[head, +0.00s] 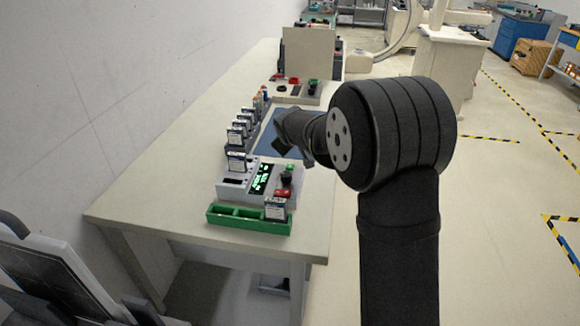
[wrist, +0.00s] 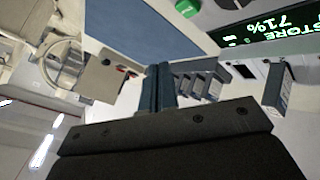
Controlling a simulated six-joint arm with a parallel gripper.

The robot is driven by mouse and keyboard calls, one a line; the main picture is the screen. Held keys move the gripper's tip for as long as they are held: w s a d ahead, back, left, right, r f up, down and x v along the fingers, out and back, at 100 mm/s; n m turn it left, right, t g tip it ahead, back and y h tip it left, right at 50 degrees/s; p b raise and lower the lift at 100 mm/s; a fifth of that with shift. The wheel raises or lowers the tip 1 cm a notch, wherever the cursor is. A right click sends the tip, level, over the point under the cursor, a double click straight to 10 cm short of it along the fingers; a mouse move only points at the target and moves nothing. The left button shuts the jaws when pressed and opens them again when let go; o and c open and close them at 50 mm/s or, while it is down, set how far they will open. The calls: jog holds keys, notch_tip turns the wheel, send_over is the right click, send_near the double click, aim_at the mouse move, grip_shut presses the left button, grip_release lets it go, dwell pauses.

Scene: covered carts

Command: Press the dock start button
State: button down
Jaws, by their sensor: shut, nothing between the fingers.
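The dock (head: 232,190) is a grey box near the table's front end, with a lit green display (head: 261,178). A green button (head: 287,178) and a red button (head: 282,193) sit at its right side. In the wrist view the green button (wrist: 187,8) is cut by the top edge, and the display (wrist: 280,25) reads "STORE 71%". No start label is readable. My gripper (head: 281,146) is above the table, behind the dock. In the wrist view my gripper (wrist: 158,84) has its fingers together and empty, apart from the green button.
A row of upright battery-like packs (head: 237,134) stands left of the blue mat (head: 268,135). A green tray (head: 222,216) with a pack lies in front of the dock. A second control box (head: 297,91) and an upright panel (head: 308,52) stand farther back.

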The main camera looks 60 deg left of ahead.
aim_at(291, 168)
jog(key=shift+f, duration=2.8)
jog(key=shift+f, duration=0.45)
jog(key=shift+f, duration=0.4)
dwell(0.4)
jog(key=shift+r, duration=0.85)
jog(key=shift+r, duration=2.5)
